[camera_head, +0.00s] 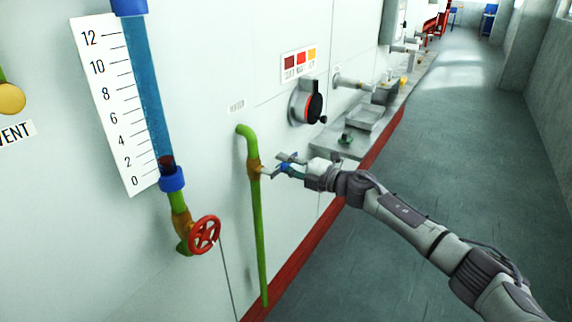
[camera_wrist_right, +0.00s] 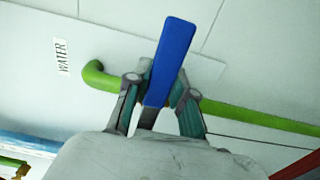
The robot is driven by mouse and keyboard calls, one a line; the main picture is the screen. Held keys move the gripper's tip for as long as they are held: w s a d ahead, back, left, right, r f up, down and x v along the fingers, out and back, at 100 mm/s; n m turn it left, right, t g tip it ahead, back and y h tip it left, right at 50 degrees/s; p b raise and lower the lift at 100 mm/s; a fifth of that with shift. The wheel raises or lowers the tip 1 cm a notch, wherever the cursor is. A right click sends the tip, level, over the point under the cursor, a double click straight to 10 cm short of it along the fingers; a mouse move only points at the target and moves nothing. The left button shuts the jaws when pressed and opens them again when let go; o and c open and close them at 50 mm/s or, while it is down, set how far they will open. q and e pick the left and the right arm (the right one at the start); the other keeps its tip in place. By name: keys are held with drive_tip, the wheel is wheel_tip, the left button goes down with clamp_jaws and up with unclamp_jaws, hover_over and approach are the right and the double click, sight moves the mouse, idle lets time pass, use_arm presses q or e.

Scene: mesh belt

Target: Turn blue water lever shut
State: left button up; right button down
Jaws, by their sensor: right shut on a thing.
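The blue water lever (camera_wrist_right: 172,62) fills the middle of the right wrist view as a flat blue handle. My right gripper (camera_wrist_right: 157,92) is shut on it, with one finger on each side. In the head view my right gripper (camera_head: 281,166) is beside the brass valve (camera_head: 254,169) on the green water pipe (camera_head: 257,225). There the lever is small and partly hidden by the fingers. It appears to stick out from the wall, but its exact angle is hard to tell. The WATER label (camera_wrist_right: 61,57) shows beside the pipe bend. My left gripper is out of view.
A red handwheel (camera_head: 204,235) sits below the blue level tube (camera_head: 145,85) at the left. A black and red dial (camera_head: 314,107) is on the wall beyond the pipe. A grey ledge (camera_head: 330,142) with fittings runs along the wall. The floor at right is clear.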

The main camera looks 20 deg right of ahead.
drive_tip(key=c, duration=1)
unclamp_jaws()
drive_tip(key=shift+f, duration=0.1)
drive_tip(key=shift+o, duration=0.2)
drive_tip(key=v, duration=1.2)
